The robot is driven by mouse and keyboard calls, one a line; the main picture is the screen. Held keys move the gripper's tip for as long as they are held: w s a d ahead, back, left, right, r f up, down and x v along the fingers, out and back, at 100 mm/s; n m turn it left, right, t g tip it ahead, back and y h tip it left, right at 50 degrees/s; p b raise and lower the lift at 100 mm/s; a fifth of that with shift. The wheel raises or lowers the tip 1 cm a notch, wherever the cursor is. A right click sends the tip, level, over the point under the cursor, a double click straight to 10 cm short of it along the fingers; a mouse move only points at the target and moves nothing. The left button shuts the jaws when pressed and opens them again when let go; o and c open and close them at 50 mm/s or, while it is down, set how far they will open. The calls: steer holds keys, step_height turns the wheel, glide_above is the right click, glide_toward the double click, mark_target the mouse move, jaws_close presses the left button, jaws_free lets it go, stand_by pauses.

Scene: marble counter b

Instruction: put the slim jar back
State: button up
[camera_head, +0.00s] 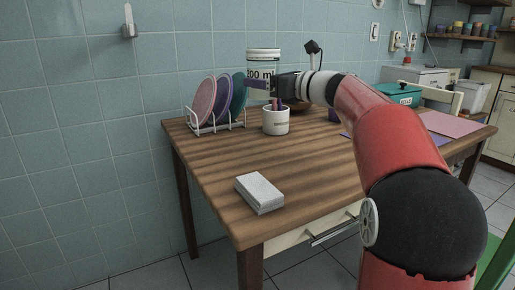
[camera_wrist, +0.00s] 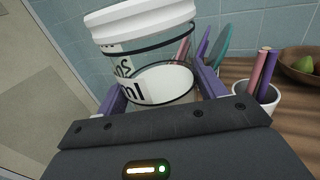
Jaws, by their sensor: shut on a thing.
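The slim jar (camera_head: 263,68) is clear, with a white lid and dark lettering ending in "ml". In the head view it shows upright behind the white cup, near the back edge of the table. In the wrist view the jar (camera_wrist: 145,62) stands between the purple fingers of my gripper (camera_wrist: 160,88), which is shut on it. My gripper (camera_head: 262,87) reaches it from the right in the head view.
A white cup (camera_head: 276,122) with purple and pink sticks stands in front of the jar. A rack with several coloured plates (camera_head: 203,103) is to its left. A pale block (camera_head: 259,192) lies near the front. A fruit bowl (camera_wrist: 299,68) is at right. The left-middle tabletop (camera_head: 220,160) is clear.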

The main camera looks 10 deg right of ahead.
step_height(320, 180, down, 16)
steer(key=b, duration=0.3)
steer(key=shift+b, duration=0.4)
steer(key=shift+f, duration=0.15)
steer(key=o, duration=1.3)
